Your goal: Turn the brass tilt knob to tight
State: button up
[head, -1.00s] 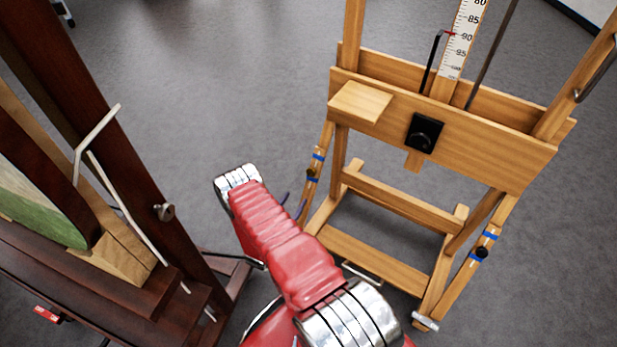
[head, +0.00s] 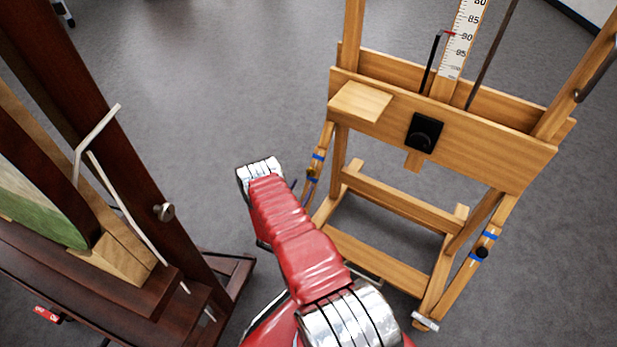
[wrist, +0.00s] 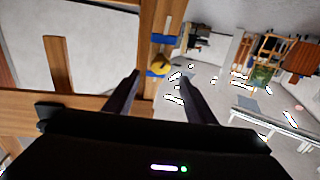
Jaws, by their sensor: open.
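The brass knob (wrist: 159,66) sits on a wooden easel leg in the wrist view, with blue tape bands above and below it. It also shows small in the head view (head: 311,171), on the left leg of the light wooden easel (head: 440,122). My gripper (wrist: 160,76) is open and empty. In the wrist view its two dark fingers reach toward the knob, one to each side of it in the picture. I cannot tell how far the tips are from it. In the head view my red arm hides most of the gripper.
A black knob (head: 481,253) sits between blue bands on the easel's right leg. A black fitting (head: 424,132) and a small wooden block (head: 360,101) are on its crossboard. A dark wooden easel (head: 110,150) stands at the left. Grey floor (head: 220,90) lies open between the easels.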

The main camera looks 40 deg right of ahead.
aim_at(311, 173)
jog(key=x, duration=0.6)
jog(key=shift+w+d, duration=0.1)
jog(key=shift+d, duration=0.3)
jog(key=c, duration=0.9)
jog(key=shift+d, duration=0.15)
jog(key=shift+c, duration=0.6)
